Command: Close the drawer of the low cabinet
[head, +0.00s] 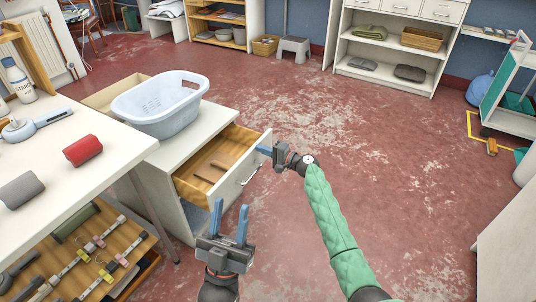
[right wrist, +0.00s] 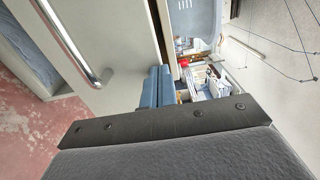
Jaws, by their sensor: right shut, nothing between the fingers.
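The low cabinet (head: 197,112) is white, and its drawer (head: 236,179) is pulled open toward the lower right. The drawer has a wooden inside, a white front and a bar handle (head: 249,174); a few brown pieces lie in it. My right gripper (head: 262,150) is shut and empty, at the far top corner of the drawer front. In the right wrist view its blue fingers (right wrist: 158,88) lie against or just before the front's edge, with the handle (right wrist: 77,50) to their left; contact is unclear. My left gripper (head: 230,220) is open and empty, nearer than the drawer.
A pale laundry basket (head: 160,106) stands on the cabinet. The white table (head: 110,152) at left carries a red roll (head: 83,150), a grey roll and a starch bottle. A lower shelf (head: 126,262) holds tools.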

